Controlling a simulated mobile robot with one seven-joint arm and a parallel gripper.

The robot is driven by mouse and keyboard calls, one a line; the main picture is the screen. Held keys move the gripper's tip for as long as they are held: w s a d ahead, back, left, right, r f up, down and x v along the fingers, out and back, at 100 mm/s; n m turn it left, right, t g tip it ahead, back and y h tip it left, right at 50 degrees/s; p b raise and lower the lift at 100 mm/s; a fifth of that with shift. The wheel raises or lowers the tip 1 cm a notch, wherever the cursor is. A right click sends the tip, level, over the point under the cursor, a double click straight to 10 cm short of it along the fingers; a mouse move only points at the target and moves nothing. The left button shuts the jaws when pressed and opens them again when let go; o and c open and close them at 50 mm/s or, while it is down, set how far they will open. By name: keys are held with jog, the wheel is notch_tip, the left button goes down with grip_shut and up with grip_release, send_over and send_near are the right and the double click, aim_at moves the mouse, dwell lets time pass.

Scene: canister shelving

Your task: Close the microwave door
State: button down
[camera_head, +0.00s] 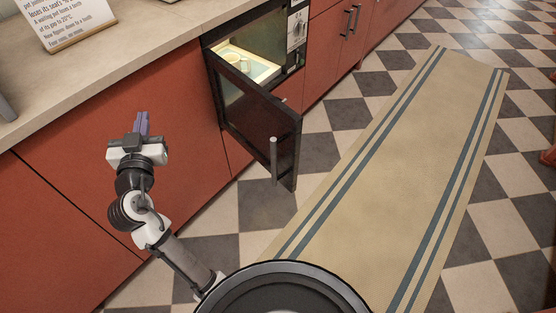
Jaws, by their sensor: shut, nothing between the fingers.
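The microwave (296,37) is built into the red cabinets below the counter, its lit inside showing. Its dark door (247,104) stands wide open, swung out from the left side over the floor. A grey bar handle (273,160) is on the door near its free edge. Something pale and round (232,56), perhaps a dish, is inside. My gripper (142,122) is left of the door, in front of a red cabinet, apart from the door. Its purple fingers are together and hold nothing.
A beige counter (112,58) runs above the cabinets and carries a sign (66,18). Red cabinet fronts (185,105) lie close behind my arm. A beige runner with blue stripes (400,150) covers the checkered floor to the right, which is clear.

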jog(key=d+f+m+g+h, duration=0.1)
jog(key=d+f+m+h, duration=0.2)
jog(key=d+f+h, duration=0.35)
jog(key=m+g+h+p, duration=0.2)
jog(key=m+g+h, duration=0.3)
jog(key=m+h, duration=0.45)
send_near(292, 153)
jog(key=shift+n+h, duration=0.5)
jog(key=shift+n, duration=0.45)
jog(key=p+x, duration=0.4)
jog(key=x, duration=0.1)
jog(key=shift+w+d+f, duration=0.1)
jog(key=shift+w+d, duration=0.05)
jog(key=shift+w, duration=0.15)
jog(key=shift+w+d+f, duration=0.1)
jog(key=shift+w+d, duration=0.35)
